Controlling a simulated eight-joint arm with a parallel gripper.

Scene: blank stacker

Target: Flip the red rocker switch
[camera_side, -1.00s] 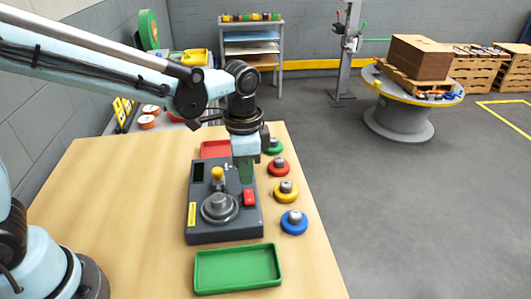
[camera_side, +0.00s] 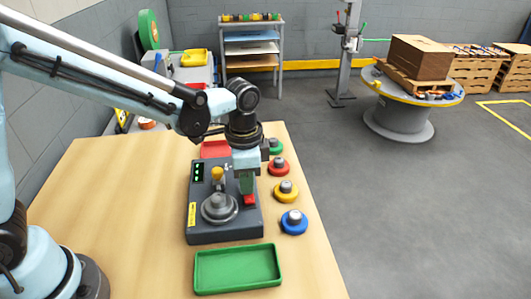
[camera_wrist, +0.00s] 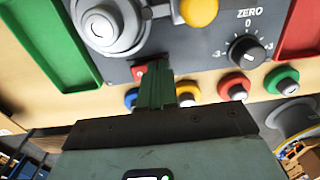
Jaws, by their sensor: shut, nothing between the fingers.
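The red rocker switch (camera_side: 250,200) sits on the right side of the dark grey control box (camera_side: 222,236). It also shows in the wrist view (camera_wrist: 140,72), partly hidden behind my fingers. My gripper (camera_side: 246,191) points down with its green fingers at the switch's far end. The fingers are shut with nothing between them, and in the wrist view (camera_wrist: 157,75) their tips overlap the switch. They appear to touch it. Green lights (camera_side: 197,173) are lit in the small display at the box's far left corner.
The box also carries a round grey dial (camera_side: 219,208) and a yellow knob (camera_side: 217,173). Red, yellow, blue (camera_side: 294,222) and green round buttons stand along the table's right side. A green tray (camera_side: 237,283) lies in front and a red tray (camera_side: 215,149) behind.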

